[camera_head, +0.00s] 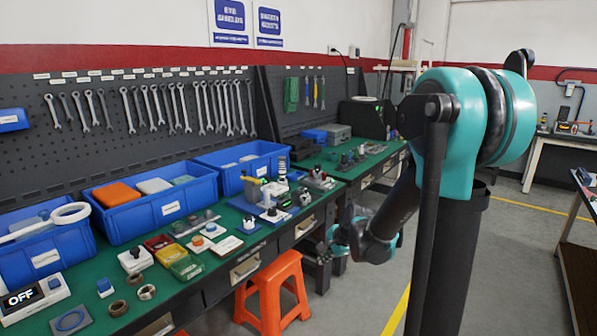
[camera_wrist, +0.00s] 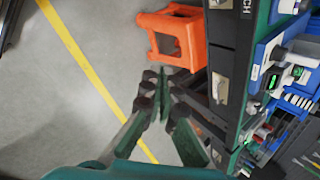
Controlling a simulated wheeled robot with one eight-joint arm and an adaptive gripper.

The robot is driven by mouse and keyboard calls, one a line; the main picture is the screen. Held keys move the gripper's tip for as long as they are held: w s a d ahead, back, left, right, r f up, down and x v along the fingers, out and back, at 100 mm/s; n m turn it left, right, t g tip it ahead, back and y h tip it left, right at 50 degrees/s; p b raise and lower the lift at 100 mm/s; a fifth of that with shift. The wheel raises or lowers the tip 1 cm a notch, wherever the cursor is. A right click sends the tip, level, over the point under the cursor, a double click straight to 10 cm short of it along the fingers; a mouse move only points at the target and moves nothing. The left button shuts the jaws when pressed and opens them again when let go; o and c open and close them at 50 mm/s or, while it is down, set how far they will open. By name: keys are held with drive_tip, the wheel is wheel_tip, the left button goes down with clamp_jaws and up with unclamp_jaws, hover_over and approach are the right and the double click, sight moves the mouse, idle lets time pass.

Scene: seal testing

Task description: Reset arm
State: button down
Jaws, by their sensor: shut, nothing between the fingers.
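My arm stands at the right of the head view, with its teal upper joint high and its lower links reaching down to the left beside the workbench (camera_head: 230,222). My gripper (camera_wrist: 163,84) shows in the middle of the wrist view, its two dark fingers together at the tips and nothing between them. It is over the open floor, beside the bench's front edge and close to the orange stool (camera_wrist: 172,36) in that view. In the head view my gripper's end is small and partly covered by my own links, near the bench legs.
The orange stool also stands before the bench in the head view (camera_head: 272,290). Blue bins (camera_head: 160,210) and test parts cover the green benchtop, with wrenches (camera_head: 205,108) on the pegboard behind. A second table (camera_head: 580,250) stands at the right. Grey floor (camera_head: 500,270) lies between.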

drive_tip(key=s+d+n+h, duration=0.1)
drive_tip(key=s+d+n, duration=0.2)
drive_tip(key=s, duration=0.4)
drive_tip(key=s+d+f+n+h, duration=0.1)
drive_tip(key=s+d+n, duration=0.3)
drive_tip(key=s+n, duration=0.2)
drive_tip(key=s+d+f+n+g+h, duration=0.1)
drive_tip(key=s+d+n, duration=0.2)
drive_tip(key=s, duration=0.4)
drive_tip(key=shift+s+d+n+h, duration=0.4)
drive_tip(key=shift+n, duration=0.4)
